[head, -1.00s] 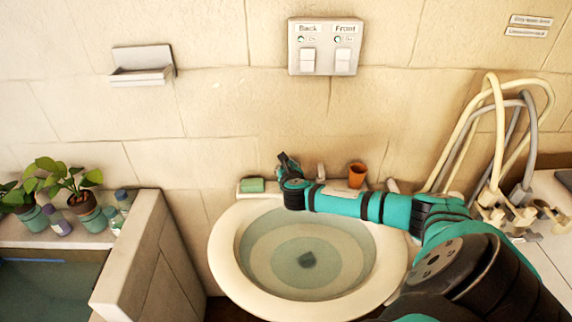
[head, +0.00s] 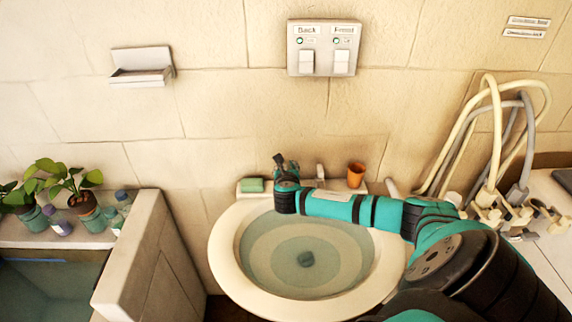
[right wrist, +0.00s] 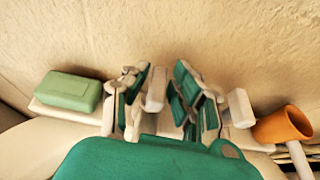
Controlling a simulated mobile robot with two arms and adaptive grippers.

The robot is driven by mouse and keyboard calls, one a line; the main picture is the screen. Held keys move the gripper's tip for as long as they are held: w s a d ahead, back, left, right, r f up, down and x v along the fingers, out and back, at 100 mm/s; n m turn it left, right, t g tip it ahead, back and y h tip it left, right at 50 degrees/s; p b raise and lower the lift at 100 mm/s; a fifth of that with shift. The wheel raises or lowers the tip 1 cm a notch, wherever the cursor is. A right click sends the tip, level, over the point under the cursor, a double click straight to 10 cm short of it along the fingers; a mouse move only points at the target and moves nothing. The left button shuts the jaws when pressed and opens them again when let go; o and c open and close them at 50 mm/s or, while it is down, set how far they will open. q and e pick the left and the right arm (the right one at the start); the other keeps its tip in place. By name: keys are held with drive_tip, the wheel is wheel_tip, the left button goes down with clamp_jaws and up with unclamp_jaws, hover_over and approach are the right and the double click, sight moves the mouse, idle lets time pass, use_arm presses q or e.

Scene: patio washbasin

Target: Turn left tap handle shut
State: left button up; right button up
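The washbasin (head: 228,272) stands against the wall with water in its bowl. A small pale tap part (head: 320,171) stands upright on its back ledge, and shows in the right wrist view (right wrist: 240,108). My right gripper (head: 281,163) is left of it, over the ledge, hiding what lies behind it in the head view. In the right wrist view, my right gripper (right wrist: 160,95) is open, with fingers on both sides of a pale upright piece (right wrist: 156,90), which looks like the left tap handle. I cannot tell if either finger touches it. My left gripper is not in view.
A green soap bar (right wrist: 75,92) lies left of the gripper and an orange cup (head: 356,174) stands to the right. Potted plants (head: 83,201) and bottles stand on a far-left ledge. Looped hoses (head: 497,130) are at right. The wall is close behind.

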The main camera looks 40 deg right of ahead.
drive_tip(key=v, duration=1.1)
drive_tip(key=shift+w, duration=0.1)
